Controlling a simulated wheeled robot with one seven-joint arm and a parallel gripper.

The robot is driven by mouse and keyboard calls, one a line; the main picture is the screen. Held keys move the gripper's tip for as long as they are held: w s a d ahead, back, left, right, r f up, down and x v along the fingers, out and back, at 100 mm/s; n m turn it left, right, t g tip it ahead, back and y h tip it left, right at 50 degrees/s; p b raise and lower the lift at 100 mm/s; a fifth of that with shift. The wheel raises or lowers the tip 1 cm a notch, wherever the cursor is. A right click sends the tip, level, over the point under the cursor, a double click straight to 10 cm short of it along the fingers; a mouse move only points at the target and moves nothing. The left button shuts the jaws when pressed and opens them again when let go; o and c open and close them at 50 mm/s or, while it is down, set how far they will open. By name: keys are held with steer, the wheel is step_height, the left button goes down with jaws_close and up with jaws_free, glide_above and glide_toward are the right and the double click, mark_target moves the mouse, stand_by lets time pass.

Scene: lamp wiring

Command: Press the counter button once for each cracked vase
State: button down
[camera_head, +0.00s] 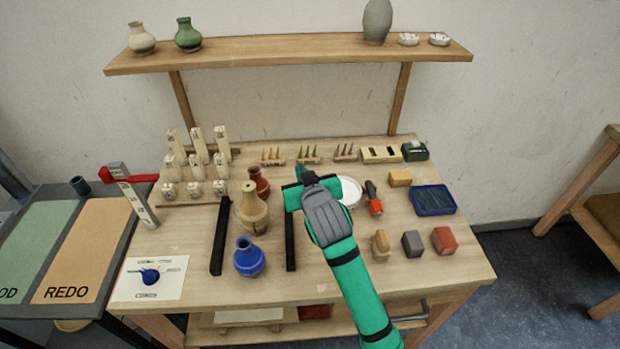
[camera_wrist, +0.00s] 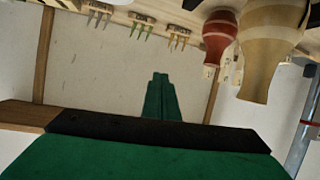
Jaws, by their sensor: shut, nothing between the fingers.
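Three vases stand on the bench: a red-brown one (camera_head: 259,183) at the back, a tan one (camera_head: 252,212) in the middle and a blue one (camera_head: 249,259) in front. The red-brown (camera_wrist: 221,36) and tan (camera_wrist: 265,50) vases show upside down in the wrist view. No cracks can be made out at this size. A small dark green device (camera_head: 414,151) sits at the back right; I cannot tell whether it is the counter. My green gripper (camera_head: 303,173) is shut and empty, right of the vases; its fingers show together in the wrist view (camera_wrist: 162,98).
Two black bars (camera_head: 220,236) flank the tan and blue vases. A shelf (camera_head: 290,51) above holds cream, green and grey vases. A white card (camera_head: 170,287) with a blue knob lies front left. Blocks, a blue tray (camera_head: 433,200) and a red-handled tool (camera_head: 373,198) lie to the right.

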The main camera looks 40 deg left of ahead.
steer(key=s+d+f+m+t+h, duration=0.2)
steer(key=d+f+m+t, duration=0.1)
steer(key=d, duration=0.5)
steer(key=s+d+f+m+t+h, duration=0.2)
steer(key=d+f+m, duration=0.3)
steer(key=d, duration=0.3)
steer(key=s+d+f+m+t+h, duration=0.2)
steer(key=s+d+f+m+t, duration=0.1)
steer(key=d, duration=0.6)
step_height(320, 180, down, 2)
steer(key=shift+s+f+m+t, duration=0.15)
steer(key=shift+m+t, duration=0.35)
steer(key=shift+m, duration=1.1)
steer(key=s+d+f+h, duration=0.2)
steer(key=s+d+h, duration=0.1)
steer(key=s+d, duration=0.7)
steer(key=s+d+f+n+g+h, duration=0.1)
steer(key=s+d+f+h, duration=0.1)
steer(key=s+d, duration=0.8)
steer(key=s, duration=0.2)
steer(key=shift+s+f+n+h, duration=0.25)
steer(key=shift+s+n+h, duration=0.05)
steer(key=shift+s+h, duration=0.1)
steer(key=shift+w+d, duration=0.1)
